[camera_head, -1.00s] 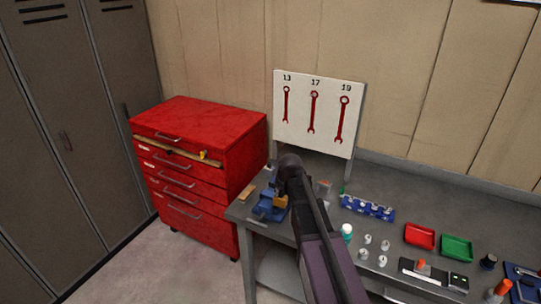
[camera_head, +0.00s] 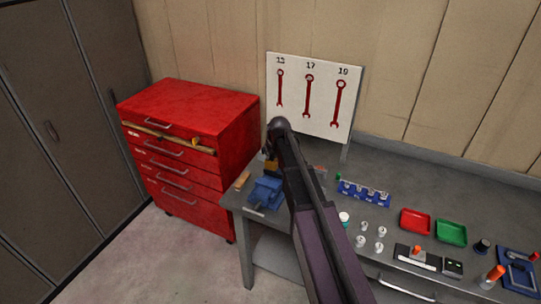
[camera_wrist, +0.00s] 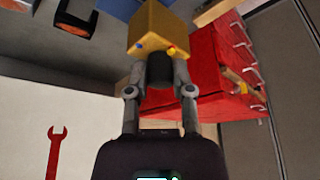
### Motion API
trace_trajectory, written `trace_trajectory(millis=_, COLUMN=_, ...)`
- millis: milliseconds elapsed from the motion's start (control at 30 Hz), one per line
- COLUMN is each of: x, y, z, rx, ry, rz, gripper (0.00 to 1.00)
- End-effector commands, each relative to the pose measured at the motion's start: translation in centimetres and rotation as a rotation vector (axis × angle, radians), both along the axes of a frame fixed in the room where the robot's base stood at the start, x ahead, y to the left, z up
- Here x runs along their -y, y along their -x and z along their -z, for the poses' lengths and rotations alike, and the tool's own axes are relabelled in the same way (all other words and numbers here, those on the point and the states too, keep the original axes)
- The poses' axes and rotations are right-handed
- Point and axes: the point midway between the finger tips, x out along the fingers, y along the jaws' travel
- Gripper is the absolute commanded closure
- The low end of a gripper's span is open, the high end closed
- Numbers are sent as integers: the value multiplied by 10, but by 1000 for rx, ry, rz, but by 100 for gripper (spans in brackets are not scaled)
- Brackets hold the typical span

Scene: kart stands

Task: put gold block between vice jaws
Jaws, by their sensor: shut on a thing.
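The gold block (camera_wrist: 160,25) is held at the tips of my gripper (camera_wrist: 161,62), which is shut on it. In the head view the block (camera_head: 271,168) shows just left of my arm, behind and apart from the blue vice (camera_head: 264,194) in the picture. The vice sits at the left end of the grey workbench. My arm covers part of the area beside it, and the gap between its jaws is not clear in the head view. In the wrist view a blue surface (camera_wrist: 120,8), probably the vice, shows beyond the block on the left.
A red tool cabinet (camera_head: 190,135) stands left of the bench. A wrench board (camera_head: 311,97) rises behind it. A small wooden piece (camera_head: 242,181) lies left of the vice. A blue rack (camera_head: 364,193), a red tray (camera_head: 416,221) and a green tray (camera_head: 451,233) are to the right.

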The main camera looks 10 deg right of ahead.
Motion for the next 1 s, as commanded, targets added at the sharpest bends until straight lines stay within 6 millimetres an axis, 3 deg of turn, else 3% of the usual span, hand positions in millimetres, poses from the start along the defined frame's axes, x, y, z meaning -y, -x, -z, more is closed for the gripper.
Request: trace_trajectory(millis=1000, x=-2, y=0, z=65, rx=0, ry=0, rz=-3, gripper=100)
